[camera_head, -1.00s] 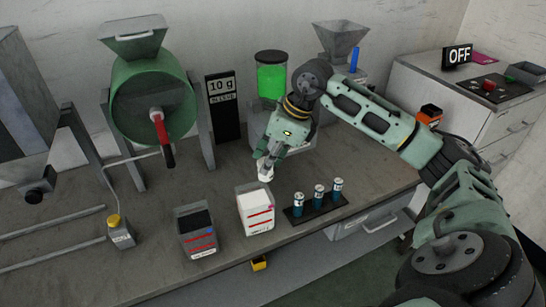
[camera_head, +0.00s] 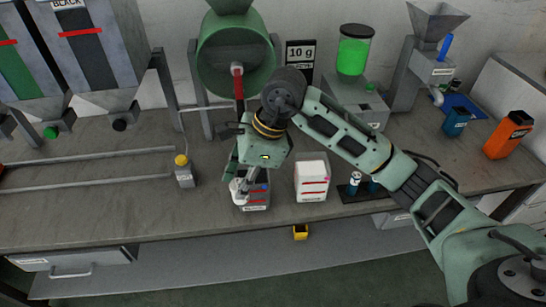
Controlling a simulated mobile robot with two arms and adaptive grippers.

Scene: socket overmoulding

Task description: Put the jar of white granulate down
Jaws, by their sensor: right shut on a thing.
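My right gripper (camera_head: 247,183) comes down from the green wrist in the middle of the view. It is shut on a small white thing (camera_head: 239,194), which looks like the jar of white granulate. The jar is partly hidden by the fingers. It shows at the left front of the box of black granulate (camera_head: 257,205), which the gripper partly covers. I cannot tell whether the jar touches the box or the bench. My left gripper is not in view.
A box of white granulate (camera_head: 312,184) stands to the right, then a rack with blue vials (camera_head: 354,184) partly behind my arm. The bench (camera_head: 110,215) is bare at front left. A green drum (camera_head: 237,55) stands behind.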

